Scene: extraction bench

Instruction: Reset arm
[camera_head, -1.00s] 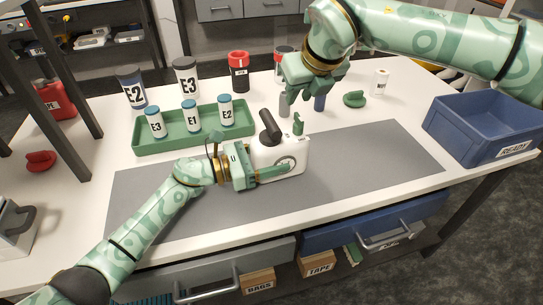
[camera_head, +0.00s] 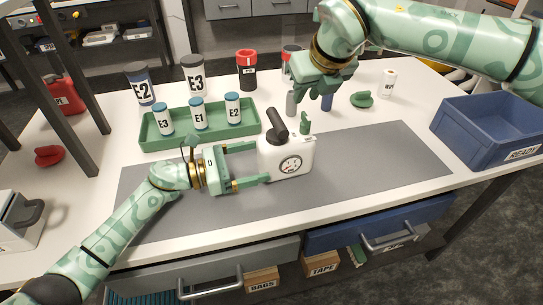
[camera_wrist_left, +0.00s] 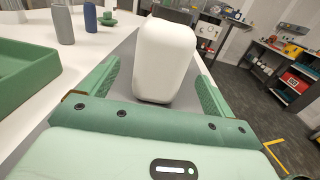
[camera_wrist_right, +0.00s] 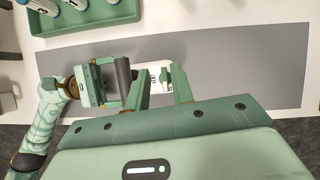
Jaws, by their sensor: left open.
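A white canister (camera_head: 289,160) with a dark handle and a round gauge stands upright on the grey mat (camera_head: 390,150). My left gripper (camera_head: 262,163) is open at its left side, with the fingertips close to its edge. In the left wrist view the canister's plain white side (camera_wrist_left: 165,60) stands between and beyond the spread fingers (camera_wrist_left: 155,85). Whether a finger touches it I cannot tell. My right gripper (camera_head: 322,88) hangs higher, behind the canister. In the right wrist view its fingers (camera_wrist_right: 160,85) are apart with nothing held between them; the canister lies below.
A green tray (camera_head: 180,143) with several labelled vials stands behind my left gripper. Larger jars, a red-topped jar (camera_head: 247,70) and small cylinders stand further back. A blue crate (camera_head: 480,140) is at the right. The mat's right part is clear.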

